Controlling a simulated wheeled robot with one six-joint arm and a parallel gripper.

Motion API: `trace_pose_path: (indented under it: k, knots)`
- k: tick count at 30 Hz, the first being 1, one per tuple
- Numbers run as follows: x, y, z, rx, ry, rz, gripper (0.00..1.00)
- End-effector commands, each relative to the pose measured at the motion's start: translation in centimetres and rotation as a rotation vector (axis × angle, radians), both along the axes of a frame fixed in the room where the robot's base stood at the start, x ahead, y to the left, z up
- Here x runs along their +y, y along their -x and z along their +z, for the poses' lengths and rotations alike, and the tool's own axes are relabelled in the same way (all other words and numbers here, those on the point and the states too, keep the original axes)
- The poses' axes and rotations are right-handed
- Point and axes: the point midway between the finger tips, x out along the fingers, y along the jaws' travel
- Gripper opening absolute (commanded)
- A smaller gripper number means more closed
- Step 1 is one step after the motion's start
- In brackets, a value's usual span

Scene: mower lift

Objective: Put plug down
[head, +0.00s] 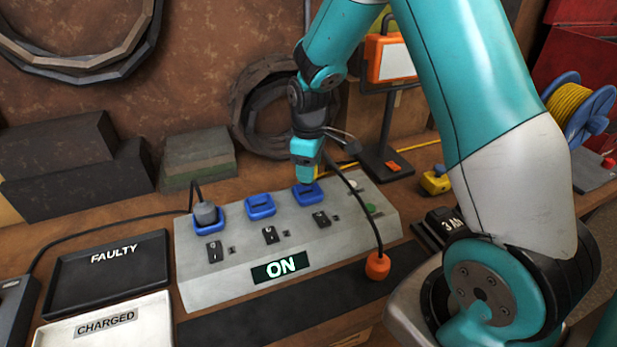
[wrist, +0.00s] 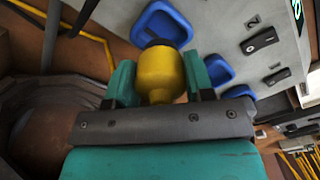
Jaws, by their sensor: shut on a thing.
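My gripper (head: 306,176) points down over the right blue socket (head: 308,195) of the grey power box (head: 218,290). In the wrist view the gripper (wrist: 158,82) is shut on a yellow plug (wrist: 162,72) with a dark end. Blue sockets show beyond the plug there. In the head view the plug is hidden by the gripper, so I cannot tell whether it touches the socket. The middle socket (head: 260,206) is empty. The left socket (head: 207,226) holds a grey plug (head: 206,212).
A black FAULTY tray (head: 108,284) and a white CHARGED tray (head: 152,309) are at the left. An orange plug (head: 377,266) on a black cable lies in front of the box. A work lamp (head: 384,160) stands behind. The box display (head: 281,267) reads ON.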

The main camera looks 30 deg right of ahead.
Motion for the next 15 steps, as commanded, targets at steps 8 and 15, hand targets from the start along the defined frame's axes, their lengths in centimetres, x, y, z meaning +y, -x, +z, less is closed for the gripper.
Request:
trace_pose_path:
  k: [8,15]
  knots:
    - [0.1,0.0,-3.5,0.003,0.000,0.002,0.23]
    - [0.2,0.0,-4.0,0.000,0.000,0.003,0.23]
